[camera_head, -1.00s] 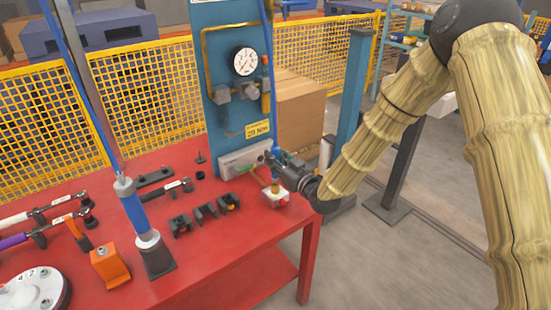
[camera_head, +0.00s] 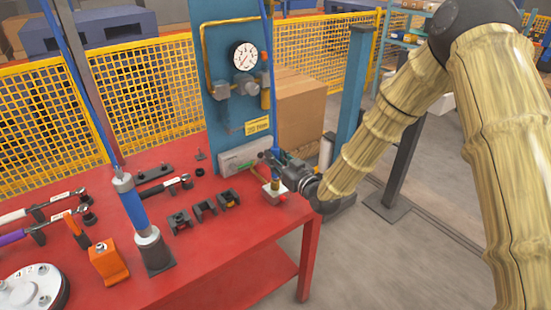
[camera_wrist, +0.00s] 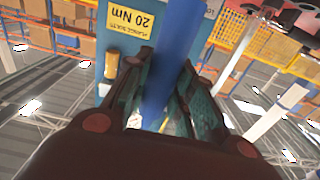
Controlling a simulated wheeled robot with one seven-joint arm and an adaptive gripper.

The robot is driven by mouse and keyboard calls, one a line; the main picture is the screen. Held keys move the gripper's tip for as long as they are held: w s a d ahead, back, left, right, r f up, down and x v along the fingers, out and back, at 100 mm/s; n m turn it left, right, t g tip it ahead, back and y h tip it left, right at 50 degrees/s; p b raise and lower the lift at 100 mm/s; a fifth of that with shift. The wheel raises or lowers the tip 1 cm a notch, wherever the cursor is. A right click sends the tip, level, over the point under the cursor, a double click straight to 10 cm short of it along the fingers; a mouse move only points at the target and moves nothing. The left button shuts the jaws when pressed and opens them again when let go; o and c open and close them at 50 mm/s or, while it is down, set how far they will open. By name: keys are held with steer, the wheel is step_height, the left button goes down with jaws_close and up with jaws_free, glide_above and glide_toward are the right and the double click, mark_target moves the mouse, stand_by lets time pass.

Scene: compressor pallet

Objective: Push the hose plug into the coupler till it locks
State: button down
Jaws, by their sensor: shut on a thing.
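The blue hose (camera_head: 269,30) comes down at the right of the blue panel to my gripper (camera_head: 272,160). In the wrist view the blue hose (camera_wrist: 172,62) passes between the two dark green fingers of my gripper (camera_wrist: 166,85), which are shut on it. A blue part of the hose end (camera_head: 275,175) shows just below the fingers in the head view. It stands upright over a small white block with a red front, seemingly the coupler (camera_head: 273,193), at the table's right edge. The plug tip is too small to tell whether it is seated or locked.
The blue panel (camera_head: 225,95) with a gauge (camera_head: 244,56) and brass piping stands close behind my gripper. A grey box (camera_head: 245,156) sits at its foot.

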steer(key=shift+f+b, duration=0.35)
steer(key=shift+f, duration=0.25)
steer(key=c, duration=1.1)
jaws_free()
steer(key=v, duration=1.2)
steer(key=s+d+f+m+g+h, duration=0.1)
steer(key=s+d+f+g+h, duration=0.1)
steer(key=s+f, duration=0.55)
steer(key=s+d+f+m+g+h, duration=0.2)
steer(key=s+d+f+g, duration=0.15)
steer(key=f, duration=0.65)
steer(key=s+d+f+m+g+h, duration=0.1)
steer(key=s+d+f+g+h, duration=0.15)
steer(key=s+f, duration=0.5)
steer(key=s+d+f+m+g+h, duration=0.1)
steer(key=s+d+f+g, duration=0.1)
steer(key=s, duration=0.5)
steer(key=s+d+f+m+g+h, duration=0.1)
steer(key=s+d+f+g, duration=0.1)
steer(key=s+f, duration=0.3)
steer(key=s+d+f+m+g+h, duration=0.1)
steer(key=s+d+f+g+h, duration=0.1)
steer(key=s, duration=0.9)
steer(key=shift+s+d+f+m+g, duration=0.1)
steer(key=shift+d+f+m+g, duration=0.05)
steer(key=shift+d+f, duration=0.35)
steer(key=shift+s+d+f+m+g, duration=0.15)
steer(key=shift+d+f, duration=0.1)
steer(key=shift+f, duration=0.4)
